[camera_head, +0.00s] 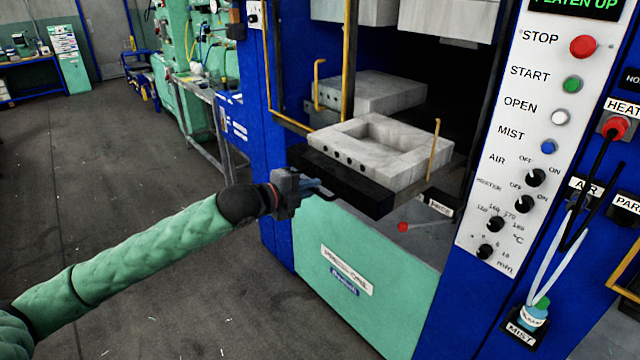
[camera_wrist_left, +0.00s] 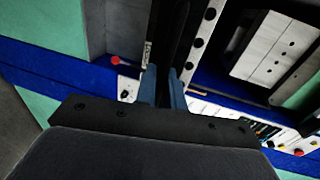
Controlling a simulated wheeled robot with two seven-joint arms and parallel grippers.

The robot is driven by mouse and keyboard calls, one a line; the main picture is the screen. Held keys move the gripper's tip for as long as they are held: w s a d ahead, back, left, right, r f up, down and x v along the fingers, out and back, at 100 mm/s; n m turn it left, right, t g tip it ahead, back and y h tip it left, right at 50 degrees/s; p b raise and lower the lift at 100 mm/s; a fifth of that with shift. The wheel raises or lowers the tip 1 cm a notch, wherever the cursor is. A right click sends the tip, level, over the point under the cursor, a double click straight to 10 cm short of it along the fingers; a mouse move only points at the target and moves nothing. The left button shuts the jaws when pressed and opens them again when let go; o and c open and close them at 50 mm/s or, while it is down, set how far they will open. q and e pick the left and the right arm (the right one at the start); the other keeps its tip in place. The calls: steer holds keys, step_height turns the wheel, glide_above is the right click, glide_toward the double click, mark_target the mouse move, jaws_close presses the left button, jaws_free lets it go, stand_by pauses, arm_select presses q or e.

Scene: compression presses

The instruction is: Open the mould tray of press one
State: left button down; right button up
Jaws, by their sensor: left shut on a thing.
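The mould tray (camera_head: 360,183) of press one is a dark slab that carries a pale grey mould block (camera_head: 405,163) with a square recess. The tray sticks out of the front of the press opening. My left gripper (camera_head: 318,188) is at the tray's front left, shut on its dark handle (camera_head: 327,195). In the left wrist view the two blue fingers (camera_wrist_left: 163,92) close around a dark bar. The press (camera_head: 345,290) is blue with a light green lower panel. My right gripper is in neither view.
The control panel (camera_head: 540,130) with buttons and knobs stands right of the opening. Thin yellow bars (camera_head: 348,60) stand beside the opening. A red-knobbed lever (camera_head: 402,226) lies below the tray. The floor (camera_head: 130,180) at left is clear.

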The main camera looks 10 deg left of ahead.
arm_select(q)
steer(key=shift+s+f, duration=0.1)
steer(key=shift+f, duration=0.15)
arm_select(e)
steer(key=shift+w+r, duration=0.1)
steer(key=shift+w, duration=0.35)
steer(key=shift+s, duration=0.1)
arm_select(q)
steer(key=c, duration=1.7)
jaws_free()
steer(key=shift+s+a+r, duration=0.15)
steer(key=shift+a, duration=0.1)
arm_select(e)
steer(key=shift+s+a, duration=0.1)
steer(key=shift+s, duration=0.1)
arm_select(q)
steer(key=shift+s+a, duration=0.1)
